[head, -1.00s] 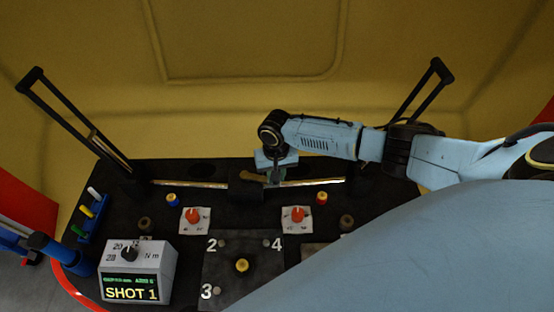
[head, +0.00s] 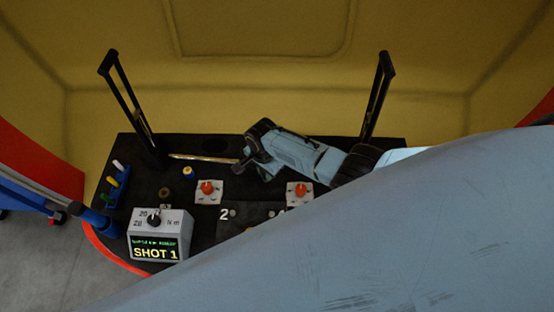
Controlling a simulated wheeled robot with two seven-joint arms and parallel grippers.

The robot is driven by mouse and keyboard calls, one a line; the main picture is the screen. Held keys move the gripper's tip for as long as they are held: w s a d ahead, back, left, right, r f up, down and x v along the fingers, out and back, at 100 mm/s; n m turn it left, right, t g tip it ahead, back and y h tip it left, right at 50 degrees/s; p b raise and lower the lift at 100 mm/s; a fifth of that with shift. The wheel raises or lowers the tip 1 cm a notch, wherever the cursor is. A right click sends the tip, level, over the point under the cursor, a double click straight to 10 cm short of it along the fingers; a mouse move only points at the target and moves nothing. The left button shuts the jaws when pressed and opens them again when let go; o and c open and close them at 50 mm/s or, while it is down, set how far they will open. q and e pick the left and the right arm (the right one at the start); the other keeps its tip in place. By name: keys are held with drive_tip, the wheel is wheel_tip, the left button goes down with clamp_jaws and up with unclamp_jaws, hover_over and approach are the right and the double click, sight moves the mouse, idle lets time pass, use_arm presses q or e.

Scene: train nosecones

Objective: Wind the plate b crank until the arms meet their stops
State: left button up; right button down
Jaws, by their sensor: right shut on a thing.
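My right gripper (head: 246,172) is at the middle of the black bench's back part, at the end of the shaft, seen from above. It is shut on the crank, which the gripper and wrist hide. A thin metal shaft (head: 202,158) runs left from the gripper. The left black arm (head: 128,100) leans a little outward to the left. The right black arm (head: 376,95) stands nearly upright, leaning slightly right. Their stops cannot be made out. My left gripper is not in view.
The black bench (head: 140,180) carries two red knobs on white plates (head: 209,189) (head: 299,191), a blue-yellow knob (head: 188,173) and a grey box reading SHOT 1 (head: 158,235). Colored handles (head: 113,183) stand at left. My large arm link covers the lower right. A yellow wall (head: 260,90) stands behind.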

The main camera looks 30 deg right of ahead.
use_arm(q)
drive_tip(key=shift+w+d+r, duration=0.1)
drive_tip(key=shift+w+d, duration=0.05)
drive_tip(key=shift+d, duration=0.1)
use_arm(e)
drive_tip(key=a+m, duration=0.3)
drive_tip(key=shift+w+a+r, duration=0.1)
drive_tip(key=shift+w+a, duration=0.05)
drive_tip(key=shift+w, duration=0.1)
drive_tip(key=shift+w+a, duration=0.1)
drive_tip(key=c, duration=1.5)
unclamp_jaws()
drive_tip(key=shift+w, duration=0.1)
drive_tip(key=shift+o, duration=1.2)
drive_tip(key=shift+a, duration=0.1)
use_arm(q)
drive_tip(key=shift+w+a, duration=0.1)
drive_tip(key=shift+a, duration=0.05)
use_arm(e)
drive_tip(key=shift+d+r, duration=0.1)
drive_tip(key=shift+d, duration=0.25)
